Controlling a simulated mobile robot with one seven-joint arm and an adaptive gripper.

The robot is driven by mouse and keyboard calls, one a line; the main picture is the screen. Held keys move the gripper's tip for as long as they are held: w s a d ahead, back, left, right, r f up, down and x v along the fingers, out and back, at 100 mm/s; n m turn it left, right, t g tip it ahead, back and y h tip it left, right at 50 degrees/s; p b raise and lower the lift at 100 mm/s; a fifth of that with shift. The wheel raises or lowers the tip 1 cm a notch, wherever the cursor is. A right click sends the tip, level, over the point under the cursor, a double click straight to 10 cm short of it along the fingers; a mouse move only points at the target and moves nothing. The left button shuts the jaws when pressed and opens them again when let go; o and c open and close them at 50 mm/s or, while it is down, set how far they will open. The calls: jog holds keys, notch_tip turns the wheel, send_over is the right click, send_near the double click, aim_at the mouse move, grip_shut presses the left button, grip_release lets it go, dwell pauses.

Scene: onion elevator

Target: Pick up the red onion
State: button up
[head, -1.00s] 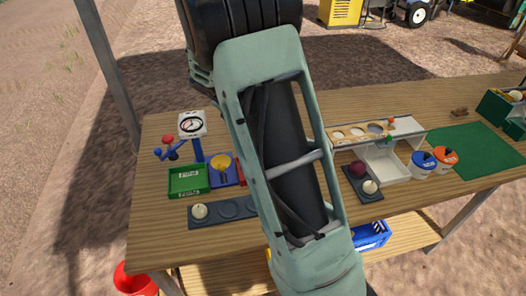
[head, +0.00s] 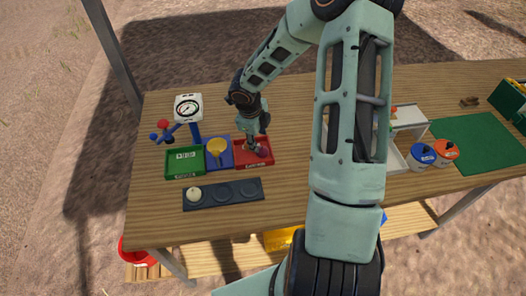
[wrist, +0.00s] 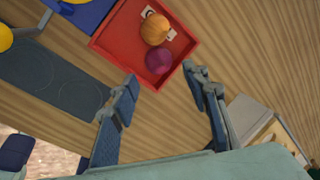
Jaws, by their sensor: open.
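The red onion (wrist: 159,60) is purple and round. It sits in the red tray (wrist: 118,22), near its front corner, touching or nearly touching a yellow-orange onion (wrist: 155,28). In the head view the red onion (head: 262,151) shows at the right side of the red tray (head: 268,161), partly beside my gripper. My gripper (wrist: 160,78) is open and empty, its two fingers apart on either side of the red onion in the wrist view. In the head view my gripper (head: 251,137) is over the tray.
A dial scale (head: 188,108) stands behind. A dark panel (head: 235,193) with a pale onion (head: 193,194) lies in front. My arm hides part of the table's right side.

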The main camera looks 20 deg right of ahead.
aim_at(260, 149)
jog(key=b+x, duration=0.3)
jog(key=x, duration=0.5)
jog(key=shift+a+f, duration=0.1)
jog(key=shift+f, duration=0.15)
jog(key=c, duration=0.9)
jog(key=shift+r, duration=0.1)
